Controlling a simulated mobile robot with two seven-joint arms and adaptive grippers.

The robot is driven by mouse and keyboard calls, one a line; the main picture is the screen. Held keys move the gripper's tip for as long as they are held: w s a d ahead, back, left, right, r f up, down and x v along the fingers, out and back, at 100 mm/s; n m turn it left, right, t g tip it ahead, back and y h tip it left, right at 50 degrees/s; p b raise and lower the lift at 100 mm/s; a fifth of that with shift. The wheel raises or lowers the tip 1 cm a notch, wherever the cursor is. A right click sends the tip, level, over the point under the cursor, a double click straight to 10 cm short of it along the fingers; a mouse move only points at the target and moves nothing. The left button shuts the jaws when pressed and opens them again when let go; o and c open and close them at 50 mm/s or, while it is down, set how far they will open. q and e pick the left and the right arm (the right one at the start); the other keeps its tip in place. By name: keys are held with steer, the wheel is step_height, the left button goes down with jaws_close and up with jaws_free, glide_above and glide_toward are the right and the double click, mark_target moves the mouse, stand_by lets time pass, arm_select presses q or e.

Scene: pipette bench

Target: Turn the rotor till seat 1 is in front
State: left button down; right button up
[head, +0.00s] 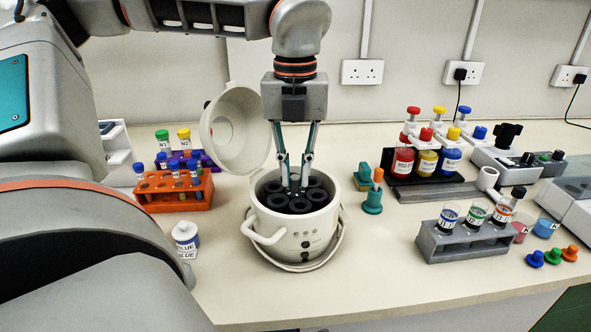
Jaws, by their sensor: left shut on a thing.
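The centrifuge (310,238) is a cream-white round pot on the bench, with its lid (226,130) swung open to the back left. Inside it sits the black rotor (299,204) with several round seats. Seat numbers cannot be read at this size, so I cannot tell which seat is in front. My left gripper (294,187) comes down from above, fingers pointing down into the bowl at the rotor's middle. It is shut on the rotor's centre, which the fingertips partly hide. My right gripper is not in view.
An orange rack (173,205) with blue-capped tubes stands left, near a BLUE bottle (186,239). At right are a grey rack (465,246) with labelled vials, loose caps (535,259) and colour bottles (402,160).

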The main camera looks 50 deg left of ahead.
arm_select(q)
steer(key=shift+m+b, duration=0.35)
steer(key=shift+m, duration=0.45)
steer(key=m, duration=0.2)
steer(key=shift+f+m+b, duration=0.1)
steer(key=shift+m+b, duration=0.2)
steer(key=shift+b, duration=0.05)
steer(key=m, duration=0.2)
steer(key=shift+m, duration=0.3)
steer(key=m, duration=0.4)
steer(key=shift+m+b, duration=0.4)
steer(key=c, duration=2)
jaws_free()
